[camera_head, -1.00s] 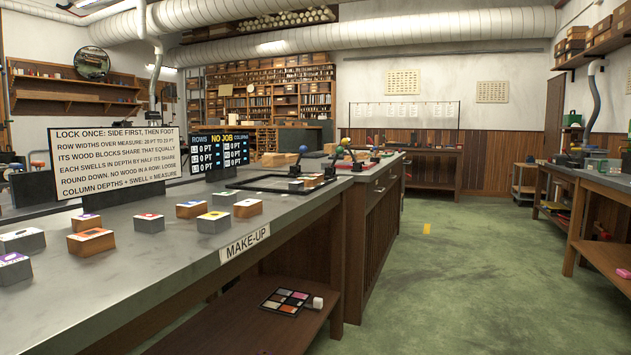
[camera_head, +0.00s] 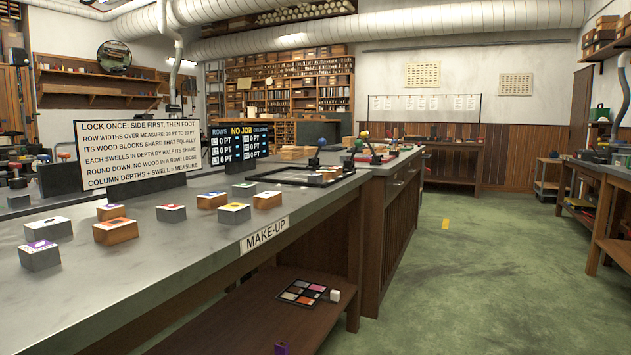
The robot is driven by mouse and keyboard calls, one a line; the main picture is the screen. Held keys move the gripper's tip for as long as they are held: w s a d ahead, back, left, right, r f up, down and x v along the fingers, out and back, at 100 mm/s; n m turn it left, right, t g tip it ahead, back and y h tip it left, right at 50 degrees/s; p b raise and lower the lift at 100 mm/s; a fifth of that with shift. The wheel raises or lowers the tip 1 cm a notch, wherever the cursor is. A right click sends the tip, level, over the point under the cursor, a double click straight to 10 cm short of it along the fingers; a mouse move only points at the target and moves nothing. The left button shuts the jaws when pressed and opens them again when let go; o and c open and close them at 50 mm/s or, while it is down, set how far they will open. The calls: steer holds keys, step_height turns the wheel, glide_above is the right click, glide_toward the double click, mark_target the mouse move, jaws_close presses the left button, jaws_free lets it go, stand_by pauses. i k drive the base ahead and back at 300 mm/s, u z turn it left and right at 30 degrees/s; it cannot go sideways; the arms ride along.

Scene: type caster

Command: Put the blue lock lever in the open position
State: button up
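A lever with a blue ball knob (camera_head: 321,142) stands at the far end of the make-up bench, by a dark rectangular frame (camera_head: 285,176) that lies flat on the bench top. It is small and far off, and I cannot tell whether it is in the open position. My gripper is not in view.
The grey-topped make-up bench (camera_head: 190,290) runs along the left with several coloured-top blocks on it. An instruction sign (camera_head: 126,155) and a dark display (camera_head: 228,146) stand behind them. A palette (camera_head: 302,292) lies on the lower shelf. The green floor (camera_head: 480,270) on the right is clear.

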mark_target(321, 141)
steer(key=z, duration=1.75)
steer(key=i, duration=3.85)
steer(key=u, duration=3.25)
